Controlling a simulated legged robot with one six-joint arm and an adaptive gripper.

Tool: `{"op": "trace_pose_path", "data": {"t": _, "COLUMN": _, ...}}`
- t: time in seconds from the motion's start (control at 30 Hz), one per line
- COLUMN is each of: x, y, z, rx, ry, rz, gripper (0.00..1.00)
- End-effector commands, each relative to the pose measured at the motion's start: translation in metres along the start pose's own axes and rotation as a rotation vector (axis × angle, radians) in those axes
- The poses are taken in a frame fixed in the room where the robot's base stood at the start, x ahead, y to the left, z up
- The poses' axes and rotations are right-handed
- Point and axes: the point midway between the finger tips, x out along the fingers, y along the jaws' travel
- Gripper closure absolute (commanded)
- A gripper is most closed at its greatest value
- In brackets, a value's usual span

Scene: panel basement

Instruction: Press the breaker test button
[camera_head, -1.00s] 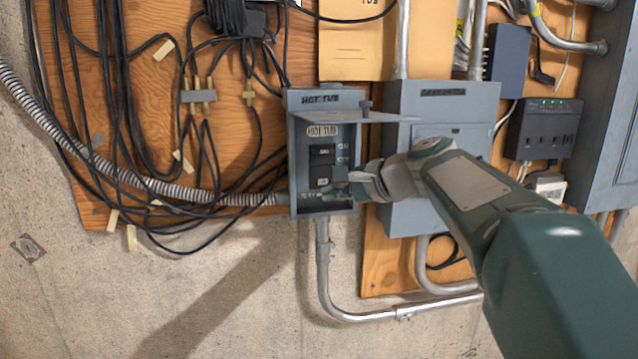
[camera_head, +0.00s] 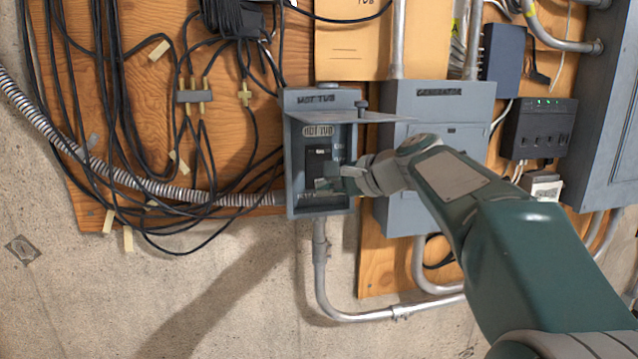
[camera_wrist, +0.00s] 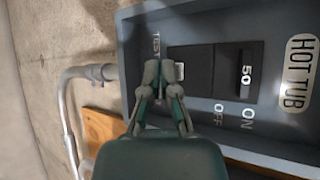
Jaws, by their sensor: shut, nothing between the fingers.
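The grey hot tub breaker box (camera_head: 294,185) hangs on the wall with its lid (camera_head: 362,117) raised. Inside is a black breaker (camera_head: 319,153); in the wrist view its switch (camera_wrist: 238,73) is marked 50, beside ON and OFF. The small pale test button (camera_wrist: 180,71) shows near the word TEST, partly hidden by a fingertip. My gripper (camera_wrist: 161,93) is shut and empty, its tips right by the button. Whether they touch it I cannot tell. In the head view my gripper (camera_head: 332,180) reaches in from the right and covers the breaker's lower part.
The raised lid overhangs my gripper. A second grey box (camera_head: 400,215) stands close on the right, behind my arm. Metal conduit (camera_head: 320,260) runs down from the breaker box. Black cables (camera_head: 120,110) and a flexible conduit (camera_head: 120,178) crowd the board on the left.

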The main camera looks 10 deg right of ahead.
Motion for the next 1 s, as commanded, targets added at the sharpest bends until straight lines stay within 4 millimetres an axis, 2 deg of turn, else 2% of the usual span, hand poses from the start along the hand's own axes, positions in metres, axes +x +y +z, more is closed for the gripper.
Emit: {"op": "trace_pose_path", "data": {"t": 1.0, "x": 0.0041, "y": -0.0053, "z": -0.0035, "rx": -0.001, "ry": 0.000, "rz": 0.000, "gripper": 1.00}}
